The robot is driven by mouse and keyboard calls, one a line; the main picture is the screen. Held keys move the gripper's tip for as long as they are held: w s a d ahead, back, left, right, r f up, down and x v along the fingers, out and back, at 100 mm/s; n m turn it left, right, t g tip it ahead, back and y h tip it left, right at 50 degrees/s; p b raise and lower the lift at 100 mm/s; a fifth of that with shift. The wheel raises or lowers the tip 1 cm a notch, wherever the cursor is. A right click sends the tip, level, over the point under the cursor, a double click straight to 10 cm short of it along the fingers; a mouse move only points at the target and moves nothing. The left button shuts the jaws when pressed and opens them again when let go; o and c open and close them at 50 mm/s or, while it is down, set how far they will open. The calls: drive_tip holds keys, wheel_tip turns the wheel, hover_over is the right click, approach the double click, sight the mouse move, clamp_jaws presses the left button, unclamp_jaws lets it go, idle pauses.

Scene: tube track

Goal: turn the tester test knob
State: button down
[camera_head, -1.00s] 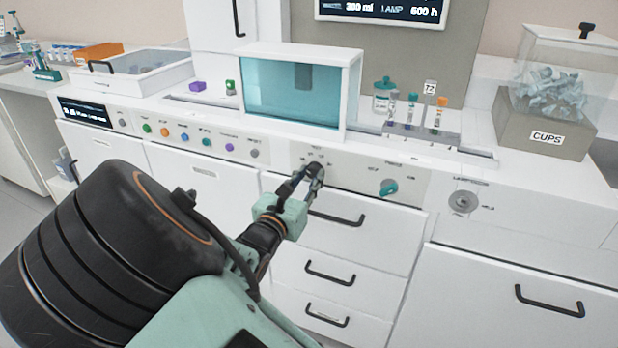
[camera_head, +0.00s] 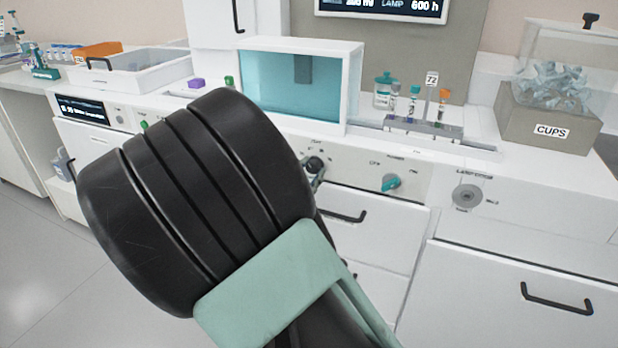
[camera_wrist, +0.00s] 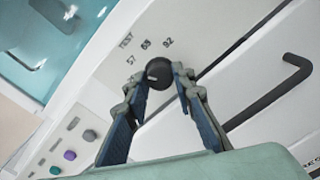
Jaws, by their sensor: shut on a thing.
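The test knob (camera_wrist: 159,72) is a round black knob on the white front panel, below the label TEST and the numbers 57, 63 and 92 in the wrist view. In the head view the knob (camera_head: 314,163) shows just past my arm. My gripper (camera_wrist: 160,80) has its two fingertips on either side of the knob and is shut on it. In the head view my arm hides most of the gripper.
A teal power knob (camera_head: 391,182) and a grey lamp knob (camera_head: 467,196) sit to the right on the panel. A teal-windowed chamber (camera_head: 292,85) stands above. Drawer handles (camera_head: 343,215) stick out below. A tube rack (camera_head: 420,124) stands on the counter.

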drive_tip(key=shift+m+b, duration=0.55)
drive_tip(key=shift+m, duration=0.35)
drive_tip(key=c, duration=1.6)
unclamp_jaws()
drive_tip(key=v, duration=1.2)
